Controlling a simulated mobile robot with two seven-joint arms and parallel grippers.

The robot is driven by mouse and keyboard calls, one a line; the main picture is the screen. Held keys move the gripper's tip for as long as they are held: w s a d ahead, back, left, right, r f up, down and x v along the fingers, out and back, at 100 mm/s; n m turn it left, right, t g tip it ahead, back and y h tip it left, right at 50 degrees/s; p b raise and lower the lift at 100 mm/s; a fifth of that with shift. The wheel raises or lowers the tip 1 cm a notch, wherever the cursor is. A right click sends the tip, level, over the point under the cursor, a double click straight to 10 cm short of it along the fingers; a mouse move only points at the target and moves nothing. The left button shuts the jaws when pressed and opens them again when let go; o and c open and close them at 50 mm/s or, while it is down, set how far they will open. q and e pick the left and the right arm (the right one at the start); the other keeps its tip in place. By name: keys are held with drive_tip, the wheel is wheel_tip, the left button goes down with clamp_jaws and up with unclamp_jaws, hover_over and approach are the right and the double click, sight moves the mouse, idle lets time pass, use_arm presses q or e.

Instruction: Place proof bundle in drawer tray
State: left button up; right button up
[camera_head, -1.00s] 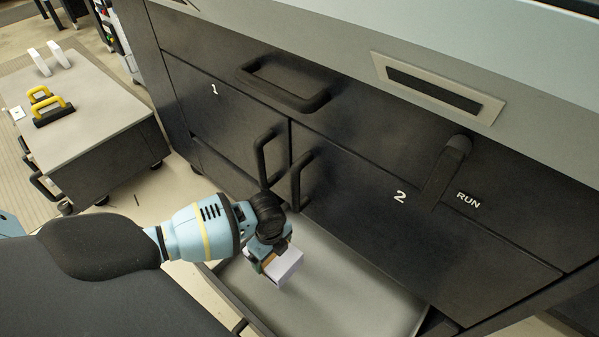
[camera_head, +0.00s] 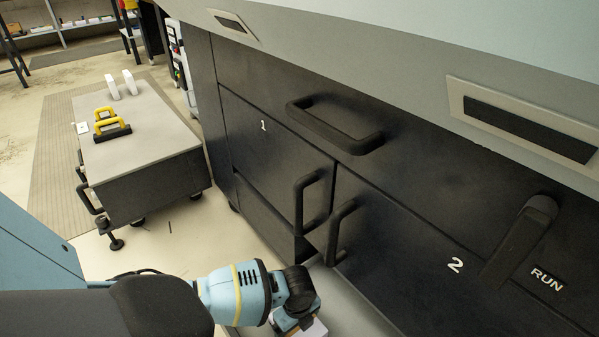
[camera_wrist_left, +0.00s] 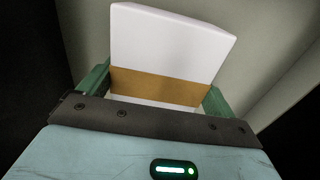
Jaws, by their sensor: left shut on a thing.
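The proof bundle (camera_wrist_left: 170,45) is a white block of paper with a brown band around it. My left gripper (camera_wrist_left: 155,88) is shut on it, with a green finger at each side of the band. In the head view the left gripper (camera_head: 298,318) is at the bottom edge, and only a white corner of the bundle (camera_head: 314,329) shows. The drawer tray (camera_head: 352,304) is a pale grey open pan low in front of the dark cabinet. The gripper and bundle are over it; whether the bundle touches its floor I cannot tell. My right gripper is out of view.
The dark cabinet has door 1 (camera_head: 265,160) and panel 2 (camera_head: 420,240), with black bar handles (camera_head: 312,200) close above the tray. A lever (camera_head: 520,240) sits beside the RUN label.

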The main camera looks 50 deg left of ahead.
use_arm(q)
drive_tip(key=shift+w+f, duration=0.1)
drive_tip(key=shift+f, duration=0.35)
drive_tip(key=shift+r, duration=0.15)
drive_tip(key=shift+f, duration=0.25)
drive_tip(key=o, duration=1.1)
drive_tip(key=shift+o, duration=0.2)
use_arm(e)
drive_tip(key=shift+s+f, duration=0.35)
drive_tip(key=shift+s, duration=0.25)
use_arm(q)
drive_tip(key=shift+r, duration=0.1)
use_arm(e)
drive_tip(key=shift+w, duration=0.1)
